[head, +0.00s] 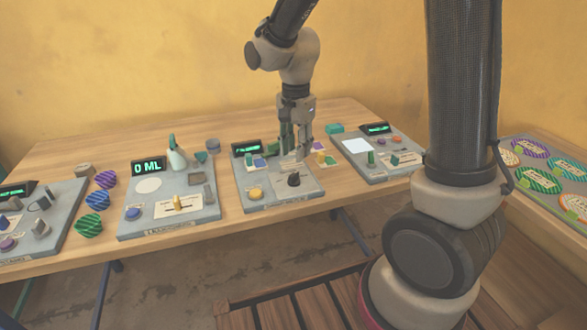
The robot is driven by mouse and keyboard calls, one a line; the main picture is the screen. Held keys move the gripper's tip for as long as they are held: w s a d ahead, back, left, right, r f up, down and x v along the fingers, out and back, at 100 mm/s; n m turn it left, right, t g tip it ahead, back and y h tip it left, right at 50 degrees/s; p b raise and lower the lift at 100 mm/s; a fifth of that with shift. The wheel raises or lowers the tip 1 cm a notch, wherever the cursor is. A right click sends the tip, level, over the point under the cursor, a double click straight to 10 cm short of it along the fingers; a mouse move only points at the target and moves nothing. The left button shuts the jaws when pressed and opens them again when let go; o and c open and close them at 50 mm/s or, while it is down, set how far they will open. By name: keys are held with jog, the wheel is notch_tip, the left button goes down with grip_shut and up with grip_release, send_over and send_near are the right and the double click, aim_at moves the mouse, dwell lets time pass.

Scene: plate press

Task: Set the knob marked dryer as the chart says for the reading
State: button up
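Several grey control panels stand along the wooden table, and their labels are too small to read, so I cannot tell which knob is marked dryer. The third panel (272,201) bears a black knob (293,180) and a yellow round knob (255,193). The second panel (202,214) has a yellow lever knob (178,203), a blue button (133,213) and a display (149,167) reading 0 ML. My gripper (293,152) points down over the back of the third panel, above and behind the black knob. Its finger opening is unclear, with something green beside the fingers. No chart is legible.
A right panel (375,173) has a green lever and a lit display (376,128). Striped round pieces lie between the left panels, including a green one (92,225). A tray (547,165) of coloured discs is at far right.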

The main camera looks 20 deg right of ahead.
aim_at(296, 172)
notch_tip(296, 172, down, 7)
jog(key=shift+d+f, duration=0.1)
jog(key=shift+f, duration=0.05)
grip_shut()
